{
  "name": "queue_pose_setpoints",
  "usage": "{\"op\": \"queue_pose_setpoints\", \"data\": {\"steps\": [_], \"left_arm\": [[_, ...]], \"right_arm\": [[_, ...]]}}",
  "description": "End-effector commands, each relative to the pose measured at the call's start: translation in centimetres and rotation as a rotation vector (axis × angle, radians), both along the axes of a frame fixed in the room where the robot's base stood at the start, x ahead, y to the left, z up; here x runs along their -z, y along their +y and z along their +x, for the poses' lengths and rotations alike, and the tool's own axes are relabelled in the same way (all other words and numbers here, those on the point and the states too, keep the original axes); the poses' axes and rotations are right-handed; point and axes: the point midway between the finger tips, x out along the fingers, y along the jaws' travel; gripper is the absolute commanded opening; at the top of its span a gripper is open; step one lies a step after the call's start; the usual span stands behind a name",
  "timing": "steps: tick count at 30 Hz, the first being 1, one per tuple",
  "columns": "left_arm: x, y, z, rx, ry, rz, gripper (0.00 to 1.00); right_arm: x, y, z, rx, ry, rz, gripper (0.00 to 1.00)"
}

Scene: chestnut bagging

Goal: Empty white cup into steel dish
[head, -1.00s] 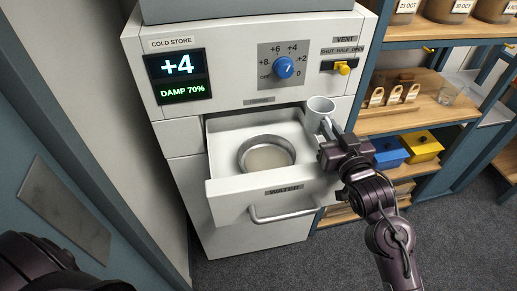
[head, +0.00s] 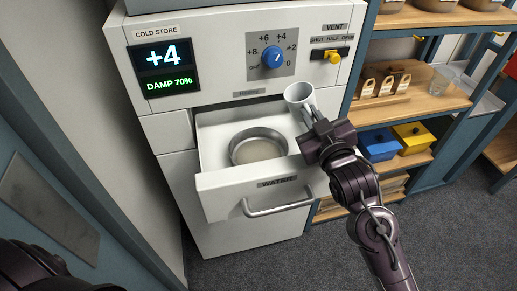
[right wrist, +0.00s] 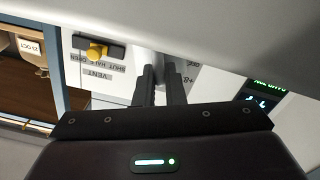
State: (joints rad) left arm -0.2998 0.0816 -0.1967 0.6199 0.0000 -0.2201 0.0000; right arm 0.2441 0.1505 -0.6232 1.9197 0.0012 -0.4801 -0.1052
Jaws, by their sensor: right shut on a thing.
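The white cup (head: 299,96) is held at the back right of the open drawer, its mouth facing up and its inside too small to read. My right gripper (head: 308,114) is shut on it from the front right; its two fingers (right wrist: 159,88) show close together in the right wrist view. The round steel dish (head: 238,158) stands in the drawer, to the left of and below the cup, with a pale beige bottom or content. A dark part of mine shows at the lower left, but my left gripper is out of view.
The white drawer (head: 232,182), labelled WATER, is pulled out with its handle (head: 278,206) in front. The cabinet's blue dial (head: 272,57) and yellow vent slider (head: 332,55) are above. Shelves with a blue box (head: 379,147) and yellow box (head: 413,139) stand at right.

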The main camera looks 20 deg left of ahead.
Motion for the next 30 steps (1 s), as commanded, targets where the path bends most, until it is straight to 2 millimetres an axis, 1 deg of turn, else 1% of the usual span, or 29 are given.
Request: {"op": "queue_pose_setpoints", "data": {"steps": [1, 13, 21, 30], "left_arm": [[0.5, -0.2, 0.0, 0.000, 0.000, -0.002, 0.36], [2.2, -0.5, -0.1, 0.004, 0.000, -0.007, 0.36], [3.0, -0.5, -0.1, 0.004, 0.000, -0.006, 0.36], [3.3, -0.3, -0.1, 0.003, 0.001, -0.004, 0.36]], "right_arm": [[-0.1, 0.2, -0.2, 0.000, -0.022, -0.023, 0.00], [-1.2, 2.5, -1.7, -0.002, -0.167, -0.239, 0.00], [-1.9, 2.8, -1.9, 0.001, -0.255, -0.374, 0.00], [-2.3, 3.0, -2.0, 0.001, -0.309, -0.454, 0.00]]}}
